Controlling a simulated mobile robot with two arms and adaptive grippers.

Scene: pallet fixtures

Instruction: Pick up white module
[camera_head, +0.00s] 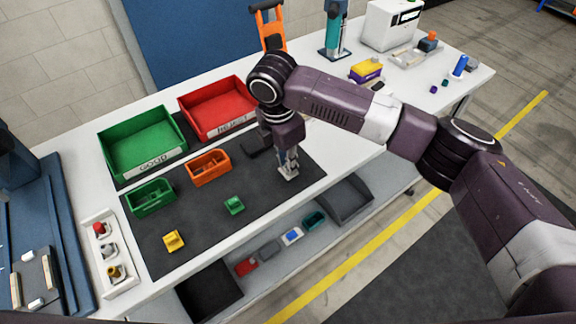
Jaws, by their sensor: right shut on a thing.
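My right gripper (287,168) points down over the right part of the dark mat. It is shut on the white module (288,174), a small pale block at its fingertips, mostly hidden by the fingers. The module is low, at or just above the mat; I cannot tell if it touches. My left gripper is not in view.
On the dark mat (205,222) are a green module (234,205), a yellow module (173,241), a green bin (150,198) and an orange bin (209,168). The green GOOD tray (167,160) and red REJECT tray (225,132) stand behind. A white holder (123,283) stands left.

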